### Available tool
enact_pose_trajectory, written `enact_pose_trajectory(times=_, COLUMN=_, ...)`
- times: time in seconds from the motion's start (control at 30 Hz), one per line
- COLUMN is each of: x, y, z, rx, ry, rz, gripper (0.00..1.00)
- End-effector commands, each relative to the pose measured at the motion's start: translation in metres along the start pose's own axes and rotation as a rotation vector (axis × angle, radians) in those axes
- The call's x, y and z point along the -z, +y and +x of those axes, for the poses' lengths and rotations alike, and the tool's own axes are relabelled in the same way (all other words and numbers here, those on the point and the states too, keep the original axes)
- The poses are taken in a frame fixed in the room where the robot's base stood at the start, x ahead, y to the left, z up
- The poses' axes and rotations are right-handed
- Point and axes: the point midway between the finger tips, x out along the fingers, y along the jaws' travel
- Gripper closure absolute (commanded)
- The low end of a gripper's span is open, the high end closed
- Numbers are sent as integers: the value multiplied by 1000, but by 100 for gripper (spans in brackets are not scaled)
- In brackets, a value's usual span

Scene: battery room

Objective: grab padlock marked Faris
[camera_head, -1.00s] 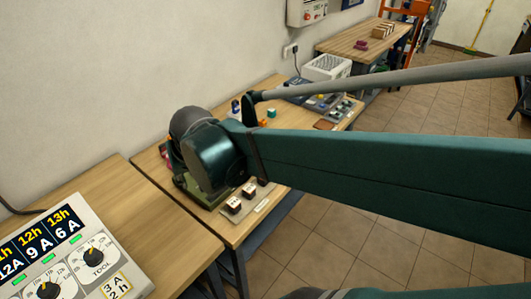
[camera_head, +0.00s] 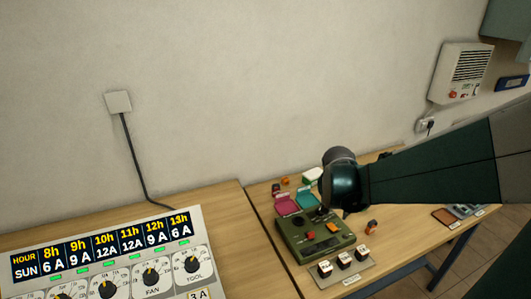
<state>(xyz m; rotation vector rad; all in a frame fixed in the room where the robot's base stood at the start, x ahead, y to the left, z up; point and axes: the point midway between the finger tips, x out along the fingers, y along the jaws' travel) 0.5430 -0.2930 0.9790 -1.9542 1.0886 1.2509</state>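No padlock with a readable Faris mark shows. Three small dark-red pieces with white tops (camera_head: 344,261) stand in a row on a labelled board (camera_head: 357,274) at the near edge of the far table; their marks are too small to read, and I cannot tell if they are padlocks. A small orange-brown piece (camera_head: 371,227) stands alone to their upper right. My dark green arm reaches in from the right, over the table's back part, and hides some of it. My gripper is not visible.
A green device (camera_head: 315,236) with orange parts sits on the far table (camera_head: 412,239), with pink (camera_head: 286,206) and green (camera_head: 306,202) trays behind it. A large control panel (camera_head: 108,262) with dials stands on the near table (camera_head: 222,206). A wall box (camera_head: 461,72) hangs at right.

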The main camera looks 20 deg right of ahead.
Motion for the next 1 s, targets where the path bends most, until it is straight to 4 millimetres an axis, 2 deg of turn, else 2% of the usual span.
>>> enact_pose_trajectory(times=0.2, x=29, y=24, z=26, rx=-62, ry=-7, rz=121, gripper=70)
enact_pose_trajectory(times=0.6, x=67, y=76, z=76, rx=-174, ry=-11, rz=341, gripper=70)
enact_pose_trajectory(times=0.8, x=77, y=97, z=94, rx=-215, ry=-10, rz=419, gripper=70)
enact_pose_trajectory(times=1.0, x=79, y=105, z=102, rx=-229, ry=-9, rz=449, gripper=70)
